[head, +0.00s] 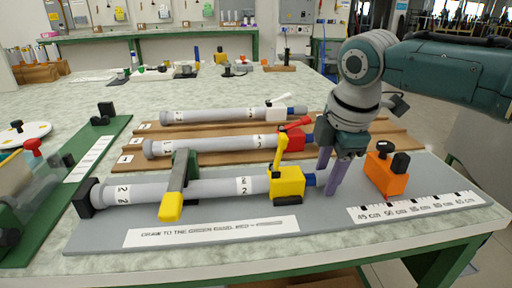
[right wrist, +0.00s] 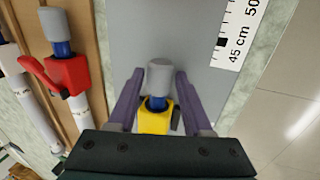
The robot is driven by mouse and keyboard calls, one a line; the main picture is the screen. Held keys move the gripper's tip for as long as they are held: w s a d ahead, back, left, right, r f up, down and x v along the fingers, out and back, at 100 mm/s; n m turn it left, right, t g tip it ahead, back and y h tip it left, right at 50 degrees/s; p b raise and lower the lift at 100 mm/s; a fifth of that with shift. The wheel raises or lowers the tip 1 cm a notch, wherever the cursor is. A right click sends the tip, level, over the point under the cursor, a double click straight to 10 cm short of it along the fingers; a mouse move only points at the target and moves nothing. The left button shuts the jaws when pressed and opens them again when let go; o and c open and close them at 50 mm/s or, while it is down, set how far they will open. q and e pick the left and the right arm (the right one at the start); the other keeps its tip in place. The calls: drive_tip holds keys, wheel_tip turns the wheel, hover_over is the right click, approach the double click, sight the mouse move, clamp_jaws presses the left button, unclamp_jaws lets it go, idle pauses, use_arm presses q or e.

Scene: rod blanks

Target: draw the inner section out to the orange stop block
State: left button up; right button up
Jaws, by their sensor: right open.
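The grey tube (head: 205,188) marked 2 lies on the grey board at the front, held under a green and yellow bracket (head: 180,185). A yellow clamp (head: 287,182) with a raised lever sits at its right end. The blue inner section (head: 310,180) sticks out a little from the clamp; its grey end cap (right wrist: 159,75) shows in the right wrist view. My right gripper (head: 332,192) is open, its purple fingers on either side of the inner section's end, with gaps beside the cap. The orange stop block (head: 385,178) with a black knob stands farther right. My left gripper is not in view.
Two similar tubes lie behind on brown boards, one with a red clamp (head: 291,140), one with a white clamp (head: 279,113). A printed centimetre scale (head: 415,207) lies along the board's right front. The board between my right gripper and the stop block is clear.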

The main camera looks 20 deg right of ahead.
drive_tip(key=shift+c, duration=0.2)
clamp_jaws()
idle(1.1)
